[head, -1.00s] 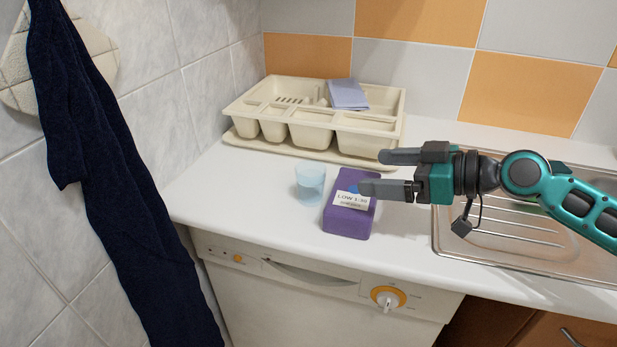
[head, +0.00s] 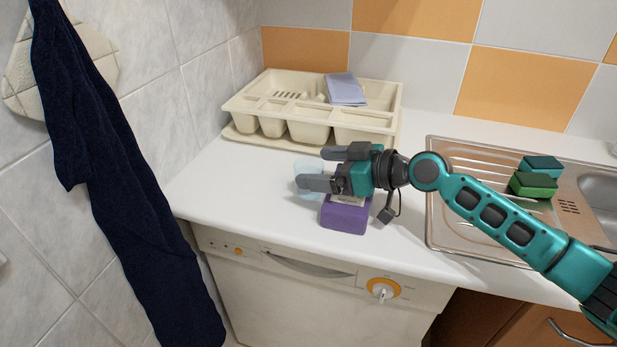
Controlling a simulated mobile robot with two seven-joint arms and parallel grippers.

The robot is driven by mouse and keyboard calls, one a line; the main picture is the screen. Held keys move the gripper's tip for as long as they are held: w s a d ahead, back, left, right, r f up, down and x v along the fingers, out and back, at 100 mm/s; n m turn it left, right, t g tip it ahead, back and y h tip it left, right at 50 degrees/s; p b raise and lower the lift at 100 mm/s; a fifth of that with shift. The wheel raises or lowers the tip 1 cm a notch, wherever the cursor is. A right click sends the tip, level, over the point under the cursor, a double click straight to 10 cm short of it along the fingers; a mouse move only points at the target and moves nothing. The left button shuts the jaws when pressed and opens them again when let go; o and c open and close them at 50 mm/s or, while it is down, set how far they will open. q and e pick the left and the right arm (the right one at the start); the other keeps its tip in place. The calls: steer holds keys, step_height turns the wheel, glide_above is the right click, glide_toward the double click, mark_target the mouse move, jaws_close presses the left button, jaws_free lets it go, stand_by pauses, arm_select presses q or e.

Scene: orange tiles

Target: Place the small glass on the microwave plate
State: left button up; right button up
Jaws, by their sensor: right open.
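The small glass (head: 308,168) is pale blue and see-through. It stands upright on the white counter, left of a purple box. My right gripper (head: 311,167) is open, its fingers pointing left at the glass. The nearer finger crosses in front of the glass and hides part of it; the farther fingertip is beside its back right. I cannot tell whether a finger touches it. The microwave plate is not in view. My left gripper is not in view.
The purple box (head: 344,217) stands just below my right gripper, partly hidden by it. A cream dish rack (head: 310,131) with a folded cloth (head: 345,89) is behind. A metal sink (head: 462,160) with sponges (head: 534,184) is right. The counter left of the glass is clear.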

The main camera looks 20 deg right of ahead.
steer(key=shift+w+a+f, duration=0.15)
steer(key=shift+w+a, duration=0.15)
steer(key=c, duration=1.4)
step_height(320, 180, up, 20)
steer(key=shift+f+p, duration=0.1)
steer(key=shift+p, duration=0.9)
